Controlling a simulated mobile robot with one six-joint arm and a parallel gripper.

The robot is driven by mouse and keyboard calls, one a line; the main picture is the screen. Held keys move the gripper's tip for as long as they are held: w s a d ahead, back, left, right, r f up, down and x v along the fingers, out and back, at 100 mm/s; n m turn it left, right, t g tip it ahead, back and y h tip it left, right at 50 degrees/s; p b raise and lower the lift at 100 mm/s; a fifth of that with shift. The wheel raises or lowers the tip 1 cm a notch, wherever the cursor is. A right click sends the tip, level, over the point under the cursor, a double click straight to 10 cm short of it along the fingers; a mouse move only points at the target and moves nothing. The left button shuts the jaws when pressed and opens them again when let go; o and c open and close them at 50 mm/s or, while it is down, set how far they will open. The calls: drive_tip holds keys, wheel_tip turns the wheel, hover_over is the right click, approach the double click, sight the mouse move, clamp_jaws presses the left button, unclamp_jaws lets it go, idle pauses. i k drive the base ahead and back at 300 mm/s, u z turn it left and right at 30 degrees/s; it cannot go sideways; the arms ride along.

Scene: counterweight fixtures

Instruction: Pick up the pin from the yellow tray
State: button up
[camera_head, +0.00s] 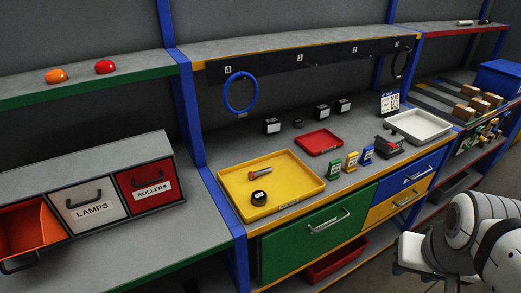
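The yellow tray (233,182) lies on the grey bench top in the middle of the view. The pin (261,172), a short brownish rod with a wider head at one end, lies on its side near the tray's centre. A black round piece (259,198) with a white label sits in the same tray, nearer the front and apart from the pin. Part of my white and grey arm shows at the lower right, well away from the tray. I cannot make out my gripper's fingers.
A red tray (318,142) and small green, yellow and blue boxes stand right of the yellow tray. A white tray (418,125) is farther right. A blue ring (240,111) hangs behind the tray. A blue upright (222,205) stands close on its left. Drawers lie below.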

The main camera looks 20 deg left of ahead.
sight(252, 175)
drive_tip(key=u, duration=0.6)
drive_tip(key=i, duration=0.9)
drive_tip(key=u, duration=0.65)
